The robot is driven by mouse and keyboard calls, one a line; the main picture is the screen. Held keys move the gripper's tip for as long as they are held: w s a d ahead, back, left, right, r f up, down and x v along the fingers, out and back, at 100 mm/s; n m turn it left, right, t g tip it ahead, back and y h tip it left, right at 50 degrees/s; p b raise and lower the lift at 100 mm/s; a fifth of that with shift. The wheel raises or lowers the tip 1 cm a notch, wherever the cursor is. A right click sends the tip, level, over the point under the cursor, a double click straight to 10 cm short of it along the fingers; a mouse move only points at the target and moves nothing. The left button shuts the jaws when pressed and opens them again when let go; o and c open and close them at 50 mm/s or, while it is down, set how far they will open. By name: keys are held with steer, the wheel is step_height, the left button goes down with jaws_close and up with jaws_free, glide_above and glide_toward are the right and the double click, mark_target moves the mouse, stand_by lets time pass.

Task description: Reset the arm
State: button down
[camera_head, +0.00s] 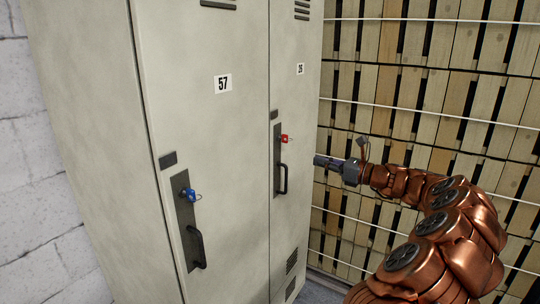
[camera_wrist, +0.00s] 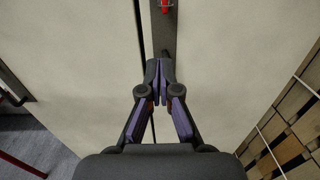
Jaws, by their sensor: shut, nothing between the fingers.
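My gripper (camera_head: 322,161) is at the end of the copper-coloured arm, to the right of the locker door numbered 26 in the head view. In the wrist view, my gripper (camera_wrist: 160,68) is shut and empty, with its fingertips together. Behind the fingertips in that view is the dark lock plate (camera_wrist: 163,40) of a locker door, with a red key (camera_wrist: 166,6) at the top edge. The gap between fingertips and plate is hard to judge. In the head view, the red key (camera_head: 284,139) sits above a dark handle (camera_head: 284,180).
The pale locker (camera_head: 215,130) numbered 57 has a blue key (camera_head: 191,195) and a dark handle (camera_head: 197,248). Both doors look shut. Stacked wooden crates (camera_head: 400,100) stand at the right, behind my arm. A white block wall (camera_head: 35,150) is at the left.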

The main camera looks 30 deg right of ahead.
steer(key=s+a+r+n+g+y+p, duration=0.15)
steer(key=a+n+g, duration=0.45)
steer(key=a, duration=1)
steer(key=s+a+n+g+y, duration=0.3)
steer(key=a+n, duration=0.4)
steer(key=a, duration=0.9)
steer(key=s+a+f+n+g+h, duration=0.2)
steer(key=s+a+n+g, duration=0.15)
steer(key=s+a, duration=0.2)
steer(key=s+a+f+n+g+h, duration=0.1)
steer(key=s+a+f+n+g, duration=0.1)
steer(key=s+a+f+n, duration=0.25)
steer(key=s+d+f+n+g+h, duration=0.1)
steer(key=s+f+n+h, duration=0.1)
steer(key=s, duration=0.5)
steer(key=s+d+f+n+g+h+p, duration=0.1)
steer(key=s+n+h, duration=0.3)
steer(key=s, duration=0.4)
steer(key=s+d+f+n+g+h+p, duration=0.1)
steer(key=s+d+f+n+h, duration=0.1)
steer(key=s, duration=0.6)
steer(key=shift+s+d+f+n+g+h, duration=0.15)
steer(key=shift+d+f+n+g+h, duration=0.3)
steer(key=shift+f+n, duration=0.5)
steer(key=shift+a+r, duration=0.1)
steer(key=shift+a, duration=0.05)
